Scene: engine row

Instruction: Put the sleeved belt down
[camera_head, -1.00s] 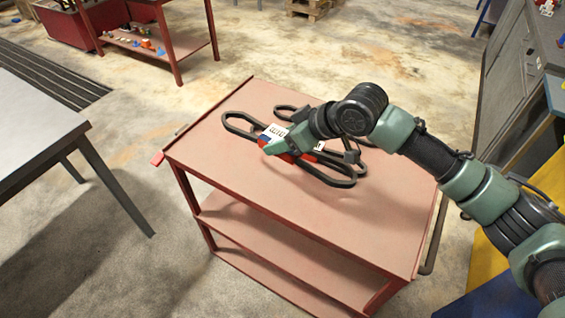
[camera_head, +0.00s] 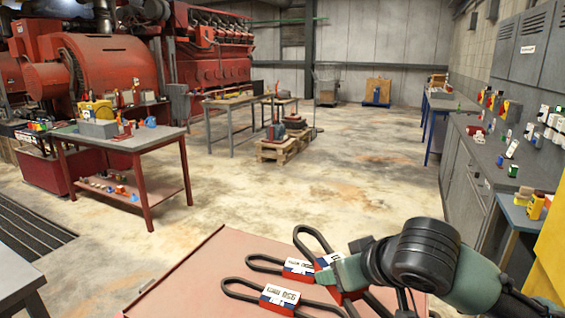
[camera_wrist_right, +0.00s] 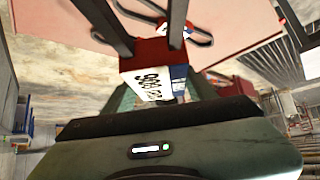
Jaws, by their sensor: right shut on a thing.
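My right gripper (camera_head: 345,273) is shut on a sleeved belt, a black loop with a red, white and blue sleeve (camera_head: 329,261). The held sleeve (camera_wrist_right: 150,82) fills the middle of the right wrist view, with dark belt strands running up from it. The belt is over the red cart top (camera_head: 185,290), and another belt looks smaller and farther off beyond it in the wrist view. Two more sleeved belts lie on the cart, one sleeve (camera_head: 299,268) behind and one sleeve (camera_head: 279,299) in front. My left gripper is not in view.
The cart top is bare left of the belts. A grey table corner (camera_head: 18,280) stands at the left. A red-legged workbench (camera_head: 120,142) with parts stands farther back. Grey cabinets (camera_head: 470,185) line the right side. The floor between is open.

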